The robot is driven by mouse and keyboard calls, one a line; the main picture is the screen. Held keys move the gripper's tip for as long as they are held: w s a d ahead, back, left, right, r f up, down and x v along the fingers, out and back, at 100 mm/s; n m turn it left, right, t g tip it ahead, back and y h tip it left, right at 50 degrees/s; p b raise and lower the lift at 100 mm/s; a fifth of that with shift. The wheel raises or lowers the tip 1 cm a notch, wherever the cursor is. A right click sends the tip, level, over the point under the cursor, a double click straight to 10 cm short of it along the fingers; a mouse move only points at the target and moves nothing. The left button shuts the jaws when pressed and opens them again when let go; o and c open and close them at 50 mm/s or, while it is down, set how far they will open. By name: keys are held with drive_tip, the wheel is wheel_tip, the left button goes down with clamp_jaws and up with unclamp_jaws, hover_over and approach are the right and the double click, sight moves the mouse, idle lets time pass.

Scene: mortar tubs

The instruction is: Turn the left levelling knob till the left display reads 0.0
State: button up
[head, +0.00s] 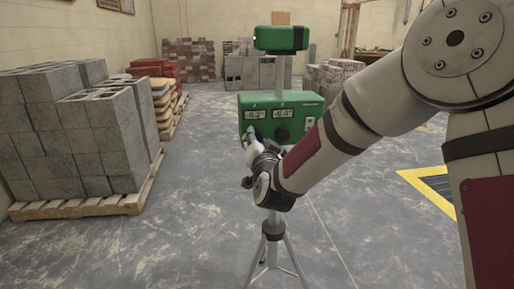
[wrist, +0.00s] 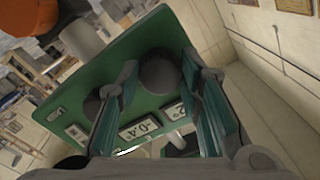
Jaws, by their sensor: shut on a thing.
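A green levelling instrument (head: 285,104) stands on a tripod, with two small displays and two dark knobs on its front. The left display (head: 254,114) appears to read -0.2°, its sign small and hard to make out. The right display (head: 282,113) reads -0.4°. My gripper (head: 250,137) is at the left knob, which it hides in the head view. In the wrist view the left knob (wrist: 160,72) sits between the two fingers of my gripper (wrist: 162,80), which are shut on it. The right knob (head: 283,135) is free and also shows in the wrist view (wrist: 92,105).
A green head unit (head: 281,38) tops the pole above the instrument. Grey blocks (head: 75,130) on a pallet stand at the left, and more masonry stacks (head: 255,72) stand behind. The tripod legs (head: 273,235) spread below. The floor around the tripod is clear.

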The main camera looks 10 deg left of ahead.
drive_tip(key=m+b, duration=0.3)
drive_tip(key=m, duration=0.1)
drive_tip(key=shift+m+b, duration=0.4)
idle(0.4)
drive_tip(key=o, duration=1.2)
drive_tip(key=shift+c, duration=0.2)
drive_tip(key=v, duration=1.2)
drive_tip(key=shift+d, duration=0.1)
